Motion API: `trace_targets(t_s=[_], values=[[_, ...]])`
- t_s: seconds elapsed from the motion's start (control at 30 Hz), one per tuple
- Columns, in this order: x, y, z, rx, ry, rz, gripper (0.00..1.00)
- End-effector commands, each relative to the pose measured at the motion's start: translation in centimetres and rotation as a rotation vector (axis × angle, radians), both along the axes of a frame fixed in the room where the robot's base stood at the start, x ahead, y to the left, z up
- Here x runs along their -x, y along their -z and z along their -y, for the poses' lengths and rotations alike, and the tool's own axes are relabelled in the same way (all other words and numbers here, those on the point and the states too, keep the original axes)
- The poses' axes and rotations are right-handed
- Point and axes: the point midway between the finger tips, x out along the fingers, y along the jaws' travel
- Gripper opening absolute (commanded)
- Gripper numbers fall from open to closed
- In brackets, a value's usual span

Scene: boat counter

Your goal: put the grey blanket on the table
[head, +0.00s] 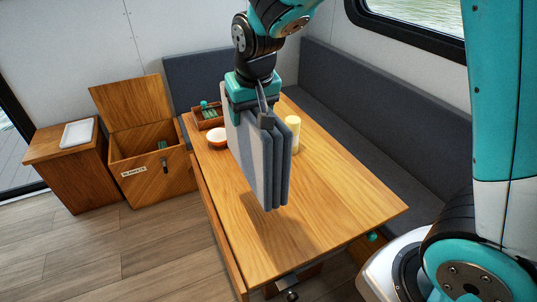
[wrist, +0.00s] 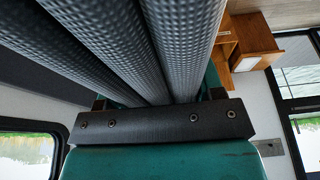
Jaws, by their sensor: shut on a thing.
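The grey blanket (head: 258,160) is folded into several upright layers and hangs below my gripper (head: 264,108) in the head view. My gripper is shut on its top edge. In the wrist view the blanket's ribbed folds (wrist: 130,45) fill the space in front of the gripper (wrist: 155,105). The wooden table (head: 335,195) lies beneath.
An open wooden chest (head: 150,178) stands at left beside a cabinet (head: 72,170). A dark bench (head: 370,130) runs behind. The table's near part is clear.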

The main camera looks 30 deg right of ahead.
Motion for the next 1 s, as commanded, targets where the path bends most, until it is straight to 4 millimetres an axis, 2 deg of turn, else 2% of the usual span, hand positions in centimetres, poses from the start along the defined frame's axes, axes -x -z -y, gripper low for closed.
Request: trace_targets(t_s=[0.17, 0.27, 0.6, 0.7, 1.0], values=[[0.0, 1.9, -0.1, 0.000, -0.001, -0.001, 0.00], [0.1, 3.8, -0.1, 0.002, -0.003, -0.006, 0.00], [0.2, 12.9, -0.3, 0.003, -0.005, -0.007, 0.00], [0.1, 15.0, -0.3, 0.002, -0.006, -0.005, 0.00], [0.0, 18.1, -0.3, 0.001, -0.005, -0.002, 0.00]])
